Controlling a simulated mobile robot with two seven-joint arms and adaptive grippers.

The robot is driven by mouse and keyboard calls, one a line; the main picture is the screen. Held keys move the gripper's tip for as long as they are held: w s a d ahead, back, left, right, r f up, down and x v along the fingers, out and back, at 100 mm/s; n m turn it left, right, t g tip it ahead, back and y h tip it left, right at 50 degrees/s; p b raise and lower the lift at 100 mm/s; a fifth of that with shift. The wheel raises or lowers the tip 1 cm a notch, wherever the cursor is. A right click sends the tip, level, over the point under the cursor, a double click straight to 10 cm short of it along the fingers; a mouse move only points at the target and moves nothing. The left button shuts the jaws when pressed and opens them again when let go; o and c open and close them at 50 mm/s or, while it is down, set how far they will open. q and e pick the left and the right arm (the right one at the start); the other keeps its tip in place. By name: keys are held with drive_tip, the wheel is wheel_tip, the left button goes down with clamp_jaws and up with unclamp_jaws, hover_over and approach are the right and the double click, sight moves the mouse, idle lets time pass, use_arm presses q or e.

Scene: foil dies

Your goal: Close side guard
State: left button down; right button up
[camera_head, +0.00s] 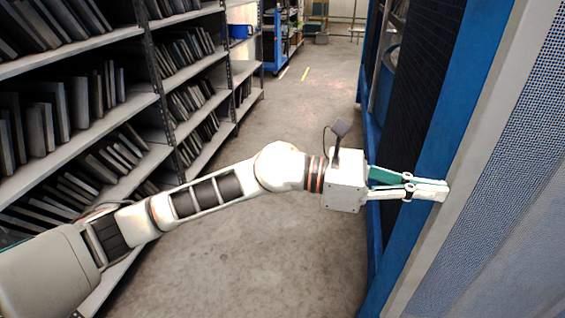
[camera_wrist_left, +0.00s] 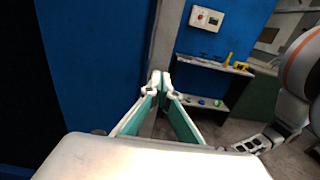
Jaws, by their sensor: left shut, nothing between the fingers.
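The side guard (camera_head: 515,150), a grey-framed panel with perforated mesh, stands along the right of the head view. Its pale upright edge runs beside a blue upright. My left gripper (camera_head: 444,190) is shut and empty, with its fingertips at that pale edge; I cannot tell whether they touch it. In the left wrist view the same fingertips (camera_wrist_left: 161,78) meet in front of a narrow grey upright (camera_wrist_left: 164,40). My right gripper (camera_wrist_left: 252,144) shows small at the right of the left wrist view; its jaw opening is unclear.
Shelves of dark plates (camera_head: 70,120) line the left of the head view. A bare concrete aisle (camera_head: 290,110) runs between them and the blue machine frame (camera_head: 440,130). The left wrist view shows a control box (camera_wrist_left: 206,19) and a small shelf (camera_wrist_left: 215,66) with tools.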

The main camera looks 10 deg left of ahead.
sight(460, 194)
use_arm(q)
drive_tip(key=d, duration=0.4)
drive_tip(key=shift+d, duration=0.1)
drive_tip(key=shift+d+p, duration=0.3)
drive_tip(key=shift+d, duration=0.2)
use_arm(e)
drive_tip(key=shift+w+r, duration=0.35)
drive_tip(key=shift+r, duration=0.55)
use_arm(q)
drive_tip(key=shift+f, duration=0.1)
use_arm(e)
drive_tip(key=shift+d+f, duration=0.1)
